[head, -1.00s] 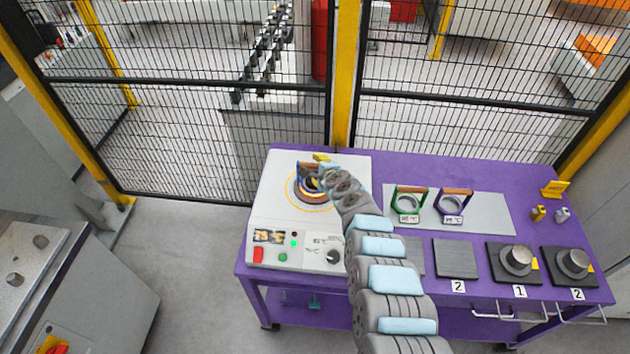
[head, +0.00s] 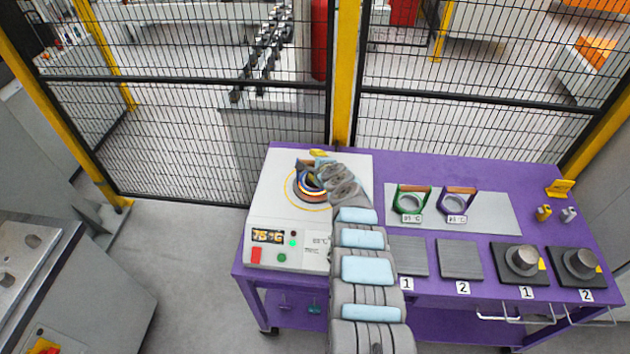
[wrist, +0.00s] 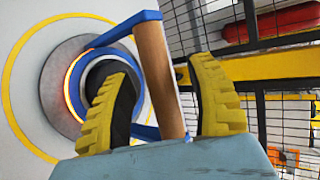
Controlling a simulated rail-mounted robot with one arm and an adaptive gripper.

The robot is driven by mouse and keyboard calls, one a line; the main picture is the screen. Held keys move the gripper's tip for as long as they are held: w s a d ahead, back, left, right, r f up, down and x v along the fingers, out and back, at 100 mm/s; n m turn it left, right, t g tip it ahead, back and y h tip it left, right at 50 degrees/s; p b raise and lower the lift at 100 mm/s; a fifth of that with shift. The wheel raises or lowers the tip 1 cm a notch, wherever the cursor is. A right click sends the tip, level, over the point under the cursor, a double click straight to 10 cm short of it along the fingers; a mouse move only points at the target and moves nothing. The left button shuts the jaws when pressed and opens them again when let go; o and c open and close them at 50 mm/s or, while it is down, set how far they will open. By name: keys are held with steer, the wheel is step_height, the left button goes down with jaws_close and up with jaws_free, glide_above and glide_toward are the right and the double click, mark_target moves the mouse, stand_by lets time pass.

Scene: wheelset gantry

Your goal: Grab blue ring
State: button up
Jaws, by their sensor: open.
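The blue ring (head: 306,179) sits on the round plate of the white heater (head: 276,206). In the head view my gripper (head: 319,160) is at the ring's handle, partly hidden by my wrist.
A green-framed ring (head: 409,203) and a purple-framed ring (head: 456,204) stand on a grey plate to the right. The heater display (head: 268,236) reads 75 °C. Numbered pads and black fixtures line the purple table's (head: 490,168) front. A mesh fence stands behind.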

steer(key=shift+c, duration=0.3)
jaws_close()
stand_by(0.3)
